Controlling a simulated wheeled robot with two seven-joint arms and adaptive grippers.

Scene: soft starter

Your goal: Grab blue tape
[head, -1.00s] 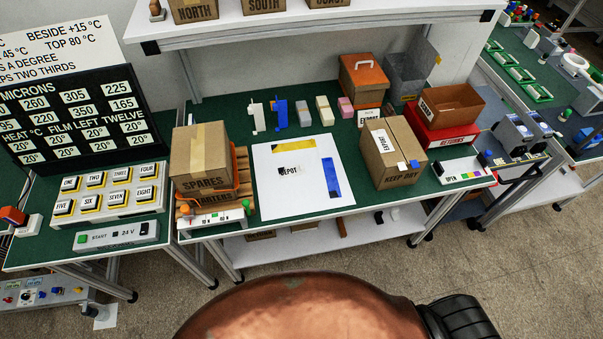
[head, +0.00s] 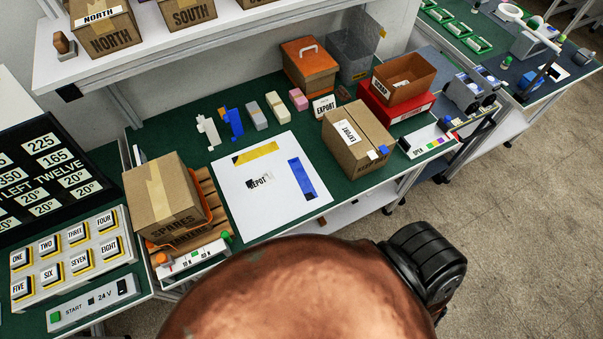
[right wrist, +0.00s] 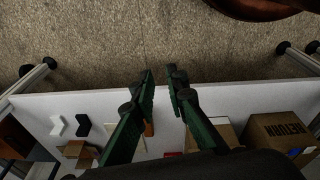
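A blue strip (head: 302,179) lies flat on the right side of a white sheet (head: 285,205) on the green bench, in the head view. A yellow strip (head: 255,152) lies near the sheet's far edge. A blue upright piece (head: 235,122) stands behind the sheet, beside a similar white piece (head: 208,130). I cannot tell which blue item is the tape. My right gripper (right wrist: 160,74) shows in the right wrist view, its two fingers apart with nothing between them. My left gripper is not in view.
A raised shelf (head: 200,45) runs above the back left. The sheet's surface is mostly clear.

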